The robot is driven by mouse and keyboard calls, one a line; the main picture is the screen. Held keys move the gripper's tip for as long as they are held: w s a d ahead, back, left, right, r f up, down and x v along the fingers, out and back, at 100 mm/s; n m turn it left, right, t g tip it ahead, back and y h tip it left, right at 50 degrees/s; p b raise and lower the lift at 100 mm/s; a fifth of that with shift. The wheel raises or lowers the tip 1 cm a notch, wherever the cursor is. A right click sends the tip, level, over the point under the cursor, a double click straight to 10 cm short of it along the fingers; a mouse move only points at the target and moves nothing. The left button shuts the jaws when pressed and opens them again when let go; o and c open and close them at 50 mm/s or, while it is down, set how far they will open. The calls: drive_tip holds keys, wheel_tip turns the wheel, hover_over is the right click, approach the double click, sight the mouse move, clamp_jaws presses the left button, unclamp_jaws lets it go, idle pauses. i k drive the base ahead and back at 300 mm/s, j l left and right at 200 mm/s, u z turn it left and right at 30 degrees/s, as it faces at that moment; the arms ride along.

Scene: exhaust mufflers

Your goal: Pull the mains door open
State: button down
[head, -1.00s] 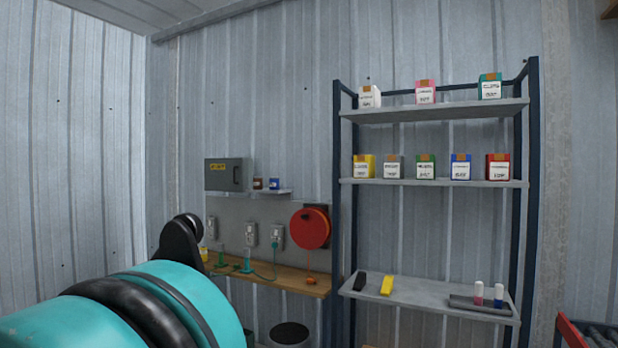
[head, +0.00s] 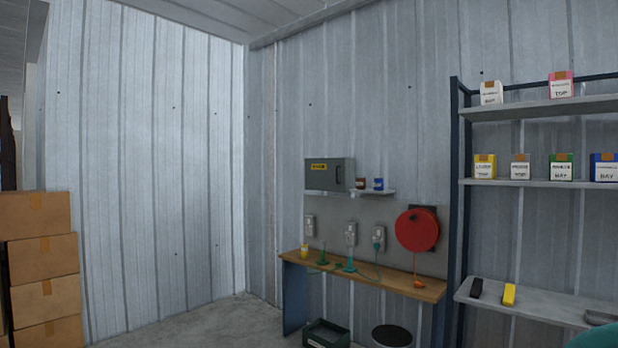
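The mains box (head: 329,174) is a grey cabinet with a yellow label, mounted on the back wall above the wooden bench. Its door (head: 320,179) faces out and looks shut. A small dark handle (head: 338,174) shows near the right side of the door. My gripper is not in view. Only a bit of a teal part of mine shows at the bottom right corner, far from the box.
A dark green crate (head: 326,334) and a round bin (head: 392,337) stand below. Shelving (head: 540,182) is at right, stacked cartons (head: 42,265) at left. Floor shows clear at left of the bench.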

sight(322, 174)
drive_tip(key=i+z, duration=0.15)
drive_tip(key=i+u, duration=0.1)
drive_tip(key=i, duration=2.3)
